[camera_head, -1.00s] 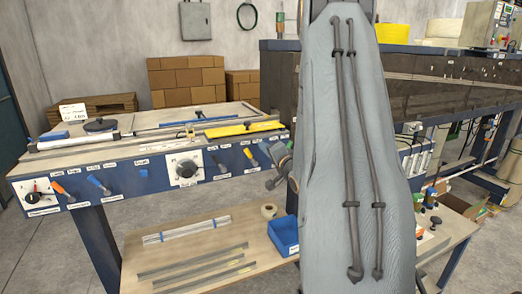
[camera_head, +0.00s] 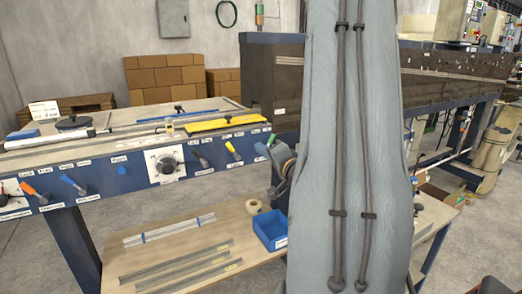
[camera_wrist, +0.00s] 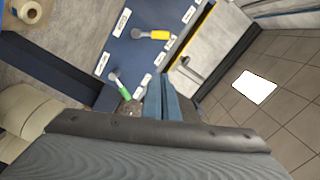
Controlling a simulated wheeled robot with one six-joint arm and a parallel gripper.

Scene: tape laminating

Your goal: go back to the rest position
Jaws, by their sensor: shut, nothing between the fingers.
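My gripper shows in the wrist view as two blue-grey fingers (camera_wrist: 165,97), shut together with nothing between them. They point towards the machine's blue control panel (camera_wrist: 140,60), close to its green handle (camera_wrist: 122,92). The yellow handle (camera_wrist: 160,35) is farther off. In the head view my large grey arm fills the right middle of the picture and hides most of the gripper. The laminating machine (camera_head: 85,160) stands to the left of the arm, with the yellow bar (camera_head: 225,123) lying on its top.
A blue bin (camera_head: 270,230), a tape roll (camera_head: 253,206) and several metal strips (camera_head: 180,265) are on the low wooden shelf. Cardboard boxes (camera_head: 165,75) stand at the back wall. A long dark machine (camera_head: 450,65) runs behind my arm. Floor (camera_head: 465,235) is open at right.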

